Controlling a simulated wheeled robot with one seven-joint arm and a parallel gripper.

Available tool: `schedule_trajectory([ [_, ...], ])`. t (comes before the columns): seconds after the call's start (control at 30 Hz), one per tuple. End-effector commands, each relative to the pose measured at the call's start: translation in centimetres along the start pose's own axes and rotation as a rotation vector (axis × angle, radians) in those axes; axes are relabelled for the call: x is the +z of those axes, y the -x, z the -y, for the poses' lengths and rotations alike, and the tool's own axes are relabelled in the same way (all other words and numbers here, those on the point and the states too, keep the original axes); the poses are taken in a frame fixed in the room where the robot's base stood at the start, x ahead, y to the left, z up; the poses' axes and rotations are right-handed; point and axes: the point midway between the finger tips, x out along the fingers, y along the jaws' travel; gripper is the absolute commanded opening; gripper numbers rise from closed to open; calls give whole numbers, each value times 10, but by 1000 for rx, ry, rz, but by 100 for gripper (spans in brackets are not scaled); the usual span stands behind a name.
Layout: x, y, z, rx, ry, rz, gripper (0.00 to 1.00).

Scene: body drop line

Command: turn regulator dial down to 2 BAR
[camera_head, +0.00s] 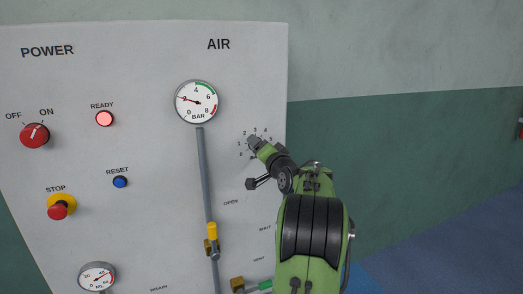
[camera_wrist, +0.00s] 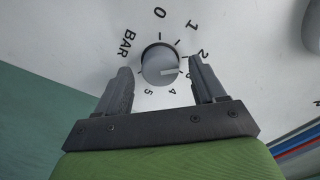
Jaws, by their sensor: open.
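The regulator dial (camera_wrist: 158,62) is a round grey knob on the white panel, seen in the wrist view with a 0 to 5 BAR scale around it. Its white pointer mark aims right and slightly down, between the 2 and the 4; the 3 is hidden behind a finger. My gripper (camera_wrist: 160,70) is open, one finger on each side of the dial, with gaps showing. In the head view my gripper (camera_head: 256,145) is at the dial scale and covers most of the dial. The air gauge (camera_head: 198,112) has its red needle to the left, near the 2.
The white panel (camera_head: 150,150) also carries a red power switch (camera_head: 34,135), a lit ready lamp (camera_head: 104,118), a blue reset button (camera_head: 120,182) and a red stop button (camera_head: 59,209). A yellow-handled valve (camera_head: 212,232) sits on the pipe left of my arm.

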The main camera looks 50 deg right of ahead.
Motion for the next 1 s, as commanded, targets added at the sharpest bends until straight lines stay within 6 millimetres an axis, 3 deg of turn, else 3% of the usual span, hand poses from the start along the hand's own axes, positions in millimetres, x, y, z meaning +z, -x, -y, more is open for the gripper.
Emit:
schedule_trajectory([
  [0.17,-1,17,0,1,1,-2,69],
  [0.5,0,112,-2,2,-2,-5,69],
  [0.63,0,140,-2,2,-1,-3,69],
  [0.8,0,157,-1,0,0,0,69],
  [1.0,0,158,0,0,0,1,69],
])
